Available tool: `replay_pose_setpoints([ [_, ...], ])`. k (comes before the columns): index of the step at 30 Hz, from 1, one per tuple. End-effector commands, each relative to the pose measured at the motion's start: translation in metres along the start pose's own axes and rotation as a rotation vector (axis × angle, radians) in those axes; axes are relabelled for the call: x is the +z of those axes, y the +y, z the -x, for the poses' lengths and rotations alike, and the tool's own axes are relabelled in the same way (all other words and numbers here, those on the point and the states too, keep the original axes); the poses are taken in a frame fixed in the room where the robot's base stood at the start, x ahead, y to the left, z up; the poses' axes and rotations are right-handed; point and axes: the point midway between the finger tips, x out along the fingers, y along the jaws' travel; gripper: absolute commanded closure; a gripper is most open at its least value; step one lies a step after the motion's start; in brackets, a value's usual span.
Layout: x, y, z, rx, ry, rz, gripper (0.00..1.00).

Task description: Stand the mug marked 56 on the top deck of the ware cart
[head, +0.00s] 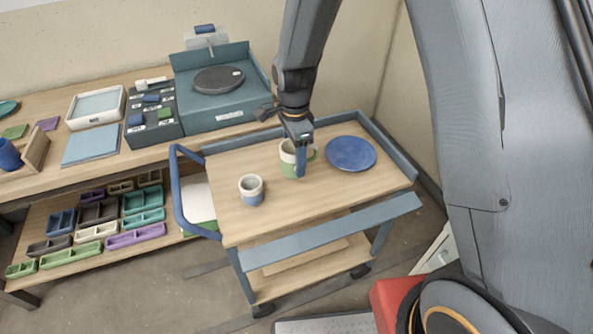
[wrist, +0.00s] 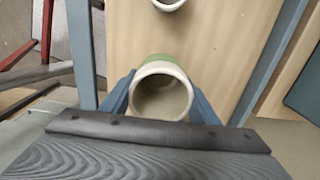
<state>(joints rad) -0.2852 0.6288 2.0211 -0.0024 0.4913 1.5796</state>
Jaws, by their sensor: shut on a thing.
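My gripper (head: 299,160) is over the top deck of the ware cart (head: 240,217), its blue fingers shut on a cream and green mug (head: 287,163). In the wrist view the mug (wrist: 162,92) sits upright between the two fingertips (wrist: 162,98), its open mouth facing the camera and its inside empty. I cannot tell whether its base touches the deck. No number can be read on it.
A round blue plate (head: 351,153) lies on the deck right of the held mug. Blue side rails (head: 340,232) and a blue handle (head: 178,190) edge the cart. A bench with a turntable (head: 218,79) stands behind. The deck's front middle is clear.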

Motion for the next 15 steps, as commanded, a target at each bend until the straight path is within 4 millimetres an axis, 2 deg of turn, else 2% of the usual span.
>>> replay_pose_setpoints([
  [3, 0.0, 0.001, -0.013, 0.001, 0.0, 0.001, 0.77],
  [8, 0.0, 0.001, -0.023, 0.001, 0.0, 0.001, 0.77],
  [15, 0.0, 0.001, -0.052, 0.002, 0.0, 0.001, 0.77],
])
